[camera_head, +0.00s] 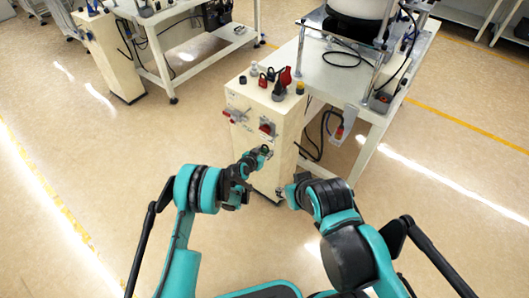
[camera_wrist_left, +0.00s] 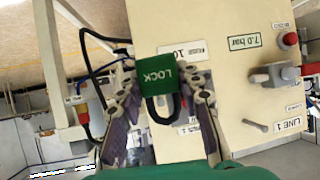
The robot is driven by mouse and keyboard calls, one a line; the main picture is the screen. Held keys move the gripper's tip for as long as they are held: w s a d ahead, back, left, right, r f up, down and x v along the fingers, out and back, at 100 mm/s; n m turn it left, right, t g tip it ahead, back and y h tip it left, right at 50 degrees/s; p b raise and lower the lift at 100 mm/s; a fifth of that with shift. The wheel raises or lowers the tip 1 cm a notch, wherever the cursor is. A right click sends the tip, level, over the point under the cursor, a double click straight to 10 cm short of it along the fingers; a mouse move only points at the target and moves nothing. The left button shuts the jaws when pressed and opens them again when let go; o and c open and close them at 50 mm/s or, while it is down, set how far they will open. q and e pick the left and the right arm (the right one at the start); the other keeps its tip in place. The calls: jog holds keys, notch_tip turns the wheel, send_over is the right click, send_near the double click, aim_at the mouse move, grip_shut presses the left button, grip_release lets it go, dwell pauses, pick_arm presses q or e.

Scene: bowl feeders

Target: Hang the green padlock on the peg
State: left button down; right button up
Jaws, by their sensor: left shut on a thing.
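The green padlock (camera_wrist_left: 157,82), marked LOCK, is held between the fingers of my left gripper (camera_wrist_left: 160,110). Its dark shackle hangs toward the bottom of the left wrist view. In the head view my left gripper (camera_head: 258,157) is in front of the cream cabinet, and the padlock there is a small green patch (camera_head: 265,150). A thin grey peg (camera_wrist_left: 221,136) sticks out of the cabinet face, right of the padlock and apart from it in the left wrist view. My right gripper (camera_head: 284,191) is low before the cabinet; its fingers are too small to read.
The cream cabinet (camera_head: 236,150) carries red-handled switches (camera_head: 266,127) on its face and several small objects, some red, on top. A white table (camera_head: 340,80) with a feeder adjoins it. A black cable hangs beside the cabinet. Open floor lies left.

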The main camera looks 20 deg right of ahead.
aim_at(267, 148)
pick_arm(q)
jog(key=shift+w+d, duration=0.95)
jog(key=shift+d, duration=0.25)
jog(key=shift+w+d, duration=0.9)
jog(key=shift+d, duration=0.3)
dwell(1.9)
jog(key=shift+f, duration=0.3)
dwell(0.8)
jog(key=c, duration=0.7)
grip_release()
jog(key=shift+s+a, duration=0.1)
jog(key=shift+p+v, duration=0.6)
jog(key=shift+v, duration=2.8)
jog(key=shift+r, duration=0.1)
